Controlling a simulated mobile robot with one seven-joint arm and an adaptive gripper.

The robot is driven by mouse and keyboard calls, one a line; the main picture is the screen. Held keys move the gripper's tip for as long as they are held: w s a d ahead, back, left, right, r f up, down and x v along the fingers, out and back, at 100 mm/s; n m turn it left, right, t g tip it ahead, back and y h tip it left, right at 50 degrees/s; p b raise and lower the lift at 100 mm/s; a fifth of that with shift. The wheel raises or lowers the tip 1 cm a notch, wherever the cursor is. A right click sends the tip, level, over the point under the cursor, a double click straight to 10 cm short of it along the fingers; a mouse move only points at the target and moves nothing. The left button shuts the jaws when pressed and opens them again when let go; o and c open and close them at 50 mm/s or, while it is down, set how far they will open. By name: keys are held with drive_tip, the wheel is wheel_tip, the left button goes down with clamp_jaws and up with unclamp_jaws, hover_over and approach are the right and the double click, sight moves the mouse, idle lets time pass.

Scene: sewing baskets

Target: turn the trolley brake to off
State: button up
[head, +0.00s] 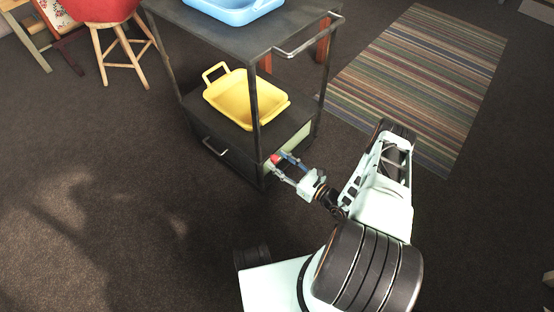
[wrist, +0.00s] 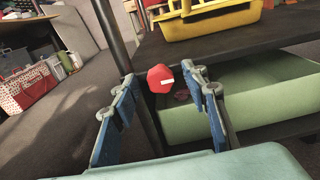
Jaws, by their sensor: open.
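The trolley (head: 212,38) is a dark metal frame with shelves, a top handle and a lower drawer. Its brake looks to be the red knob (wrist: 160,79) with a small white mark, low beside a trolley post; it also shows as a small red spot in the head view (head: 274,159). My gripper (head: 278,165) is open at the trolley's lower corner. In the wrist view its two blue-padded fingers (wrist: 160,92) stand left and right of the knob, with the knob between or just beyond the tips. I cannot tell whether they touch it.
A yellow basket (head: 213,92) stands on the middle shelf and a blue basket (head: 232,13) on top. A pale green box (wrist: 270,97) sits low in the trolley, right of the knob. A striped rug (head: 425,75) lies behind right.

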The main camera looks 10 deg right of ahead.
drive_tip(key=shift+c, duration=0.2)
clamp_jaws()
idle(0.3)
